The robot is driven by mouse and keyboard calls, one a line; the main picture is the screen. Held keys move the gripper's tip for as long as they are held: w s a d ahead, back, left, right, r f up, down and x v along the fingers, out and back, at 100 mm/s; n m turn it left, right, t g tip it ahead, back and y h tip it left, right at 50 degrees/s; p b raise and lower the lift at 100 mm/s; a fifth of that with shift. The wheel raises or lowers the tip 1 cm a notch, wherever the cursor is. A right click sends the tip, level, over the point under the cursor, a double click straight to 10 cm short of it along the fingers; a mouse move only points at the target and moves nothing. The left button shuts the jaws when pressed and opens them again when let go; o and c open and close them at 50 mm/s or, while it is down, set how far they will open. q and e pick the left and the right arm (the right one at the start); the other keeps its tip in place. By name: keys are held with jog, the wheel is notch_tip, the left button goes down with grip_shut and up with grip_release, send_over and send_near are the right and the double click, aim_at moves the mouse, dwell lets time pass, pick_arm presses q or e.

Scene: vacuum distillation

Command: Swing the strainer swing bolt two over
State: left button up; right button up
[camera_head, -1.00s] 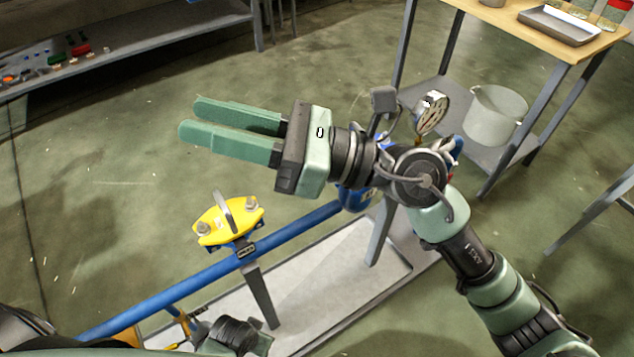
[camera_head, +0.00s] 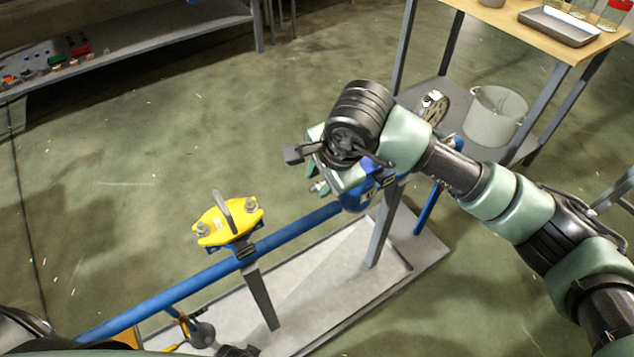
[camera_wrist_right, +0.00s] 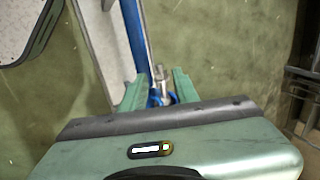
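A yellow two-lobed cover (camera_head: 228,222) with a grey handle and a silver bolt at each end sits on the blue pipe (camera_head: 295,229), left of centre in the head view. I take it for the strainer cover; both bolts look upright, and I cannot tell which is bolt two. My right gripper (camera_wrist_right: 160,90) is open, its green fingers apart. In the wrist view, a silver fitting (camera_wrist_right: 160,72) on a blue part shows between them, with no clear contact. In the head view that gripper is mostly hidden by its wrist, above the pipe's right end. My left gripper is not clearly seen.
The pipe stands on grey posts over a light tray (camera_head: 330,270). A grey bench (camera_head: 150,30) is back left. The floor between is clear.

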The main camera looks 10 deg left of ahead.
jog(key=shift+x, duration=1.3)
pick_arm(q)
jog(key=shift+r, duration=0.1)
pick_arm(e)
grip_shut()
